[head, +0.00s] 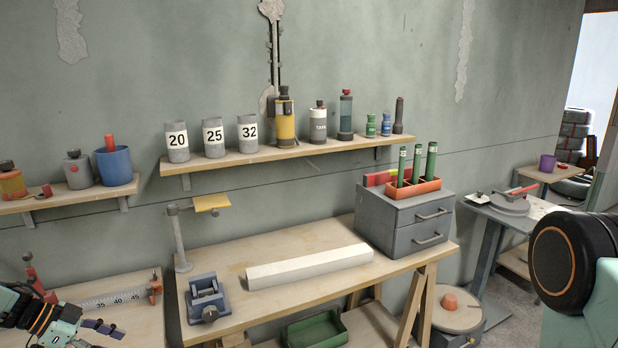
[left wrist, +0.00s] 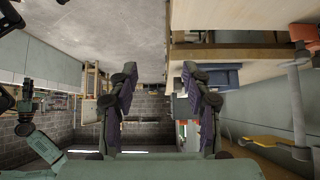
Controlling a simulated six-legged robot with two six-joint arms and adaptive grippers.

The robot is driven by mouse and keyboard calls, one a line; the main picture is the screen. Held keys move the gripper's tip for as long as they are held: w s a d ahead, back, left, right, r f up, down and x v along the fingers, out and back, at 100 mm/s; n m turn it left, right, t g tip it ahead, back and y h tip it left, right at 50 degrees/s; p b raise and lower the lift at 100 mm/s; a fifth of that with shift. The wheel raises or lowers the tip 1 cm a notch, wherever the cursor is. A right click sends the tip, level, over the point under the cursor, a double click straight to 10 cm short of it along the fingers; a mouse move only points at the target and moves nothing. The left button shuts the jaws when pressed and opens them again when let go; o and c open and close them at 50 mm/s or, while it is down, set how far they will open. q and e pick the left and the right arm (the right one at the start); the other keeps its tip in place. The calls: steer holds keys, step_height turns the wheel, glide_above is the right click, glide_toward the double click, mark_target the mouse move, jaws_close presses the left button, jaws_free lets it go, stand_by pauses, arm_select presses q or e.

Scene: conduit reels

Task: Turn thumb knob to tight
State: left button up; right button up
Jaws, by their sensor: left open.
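A blue-grey clamp block (head: 205,296) sits at the left front corner of the wooden bench. A dark round knob (head: 210,314) is on its front face; I cannot read whether it is tight or loose. My left gripper (head: 100,329) is open and empty at the lower left, left of the clamp and apart from it. In the left wrist view my open fingers (left wrist: 160,80) show with nothing between them. A blue block, which looks like the clamp (left wrist: 222,74), appears just right of the right finger, partly hidden by it. My right gripper is out of view.
A pale bar (head: 310,266) lies on the bench (head: 320,236). A lamp-like stand (head: 180,240) with a yellow plate rises behind the clamp. A grey drawer box (head: 405,222) stands at the bench's right. A scale (head: 112,299) lies on the left table.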

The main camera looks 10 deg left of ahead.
arm_select(q)
steer(key=w+d+f+n+t, duration=0.4)
steer(key=d+f+n+t, duration=0.15)
steer(key=d, duration=0.35)
steer(key=s+d+f+n+g+y+b, duration=0.1)
steer(key=s+d+f+n+y+b, duration=0.3)
steer(key=s+d+f, duration=0.4)
steer(key=s+d+f+n+g+y+b, duration=0.1)
steer(key=s+d+g, duration=0.2)
steer(key=s, duration=0.7)
steer(key=s+d+f+n+g+y+b, duration=0.1)
steer(key=s+d+f+g+b, duration=0.1)
steer(key=s, duration=0.7)
steer(key=s+d+f+n+g+y+b, duration=0.1)
steer(key=s+d+g, duration=0.3)
steer(key=s, duration=0.6)
steer(key=shift+s+d+f+y+b, duration=0.25)
steer(key=shift+s+f+y+b, duration=0.15)
steer(key=shift+b, duration=0.35)
